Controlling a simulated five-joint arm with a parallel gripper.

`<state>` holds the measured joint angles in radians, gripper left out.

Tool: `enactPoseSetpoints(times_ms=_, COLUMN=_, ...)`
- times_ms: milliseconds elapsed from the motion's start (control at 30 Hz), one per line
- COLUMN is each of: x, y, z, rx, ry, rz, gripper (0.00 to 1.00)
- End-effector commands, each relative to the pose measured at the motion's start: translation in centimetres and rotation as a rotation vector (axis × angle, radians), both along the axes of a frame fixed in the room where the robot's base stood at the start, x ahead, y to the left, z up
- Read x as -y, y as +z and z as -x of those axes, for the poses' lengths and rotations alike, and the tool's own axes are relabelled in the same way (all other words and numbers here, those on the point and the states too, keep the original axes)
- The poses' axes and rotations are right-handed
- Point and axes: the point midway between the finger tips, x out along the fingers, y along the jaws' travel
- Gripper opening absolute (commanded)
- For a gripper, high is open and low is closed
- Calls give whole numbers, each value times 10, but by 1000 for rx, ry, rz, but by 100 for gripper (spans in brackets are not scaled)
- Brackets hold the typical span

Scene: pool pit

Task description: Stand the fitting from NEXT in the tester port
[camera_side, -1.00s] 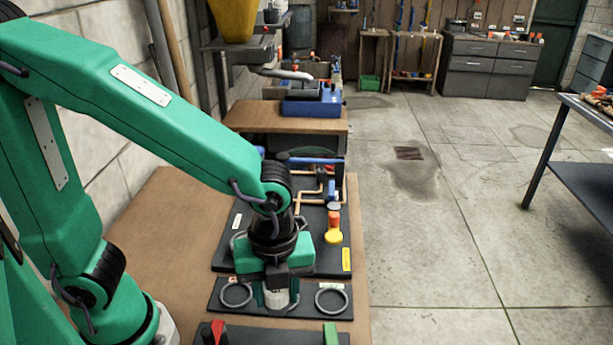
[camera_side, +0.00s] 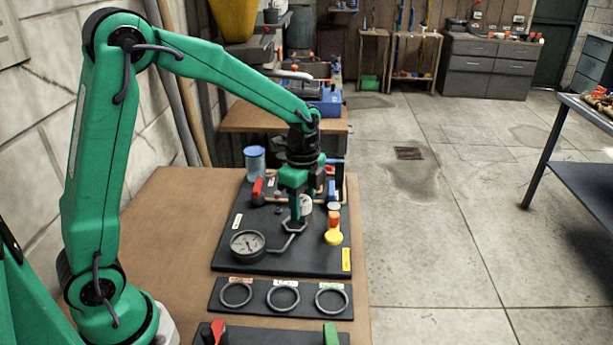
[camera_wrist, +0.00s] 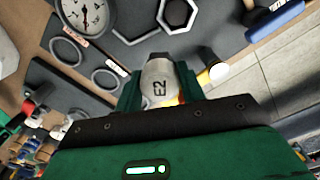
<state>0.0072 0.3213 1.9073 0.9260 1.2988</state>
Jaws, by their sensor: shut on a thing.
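My gripper (camera_side: 301,208) is shut on a pale grey-white fitting (camera_wrist: 158,82) marked E2, which shows between the jaws in the wrist view. In the side view the fitting (camera_side: 307,204) is partly hidden by a green jaw. The gripper is over the black tester board (camera_side: 290,262). A grey hexagonal port (camera_wrist: 177,13) lies ahead of the fitting in the wrist view, apart from it in the picture. In the side view the port (camera_side: 293,226) is just below the jaws; the height gap is unclear. The three rings on the front strip, including the middle ring (camera_side: 283,311), are empty.
A round gauge (camera_side: 248,244) sits left of the port, joined by a pipe. A red handle (camera_side: 258,191), blue cup (camera_side: 254,162) and copper pipes are behind. The brown bench is clear at left.

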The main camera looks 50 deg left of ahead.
Motion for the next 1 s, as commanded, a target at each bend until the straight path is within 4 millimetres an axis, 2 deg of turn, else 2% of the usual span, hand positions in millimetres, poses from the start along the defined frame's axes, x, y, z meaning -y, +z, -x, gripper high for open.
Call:
enactPoseSetpoints(times_ms=33, x=-13, y=-2, z=-6, rx=0, ry=37, rz=0, gripper=16)
enactPoseSetpoints(times_ms=100, x=-27, y=-5, z=-12, rx=-1, ry=79, rz=0, gripper=16)
enactPoseSetpoints(times_ms=300, x=-52, y=-8, z=-22, rx=1, ry=150, rz=0, gripper=16)
enactPoseSetpoints(times_ms=667, x=-56, y=-11, z=-23, rx=1, ry=163, rz=0, gripper=16)
enactPoseSetpoints(times_ms=1000, x=-56, y=-26, z=-23, rx=-1, ry=163, rz=-1, gripper=16)
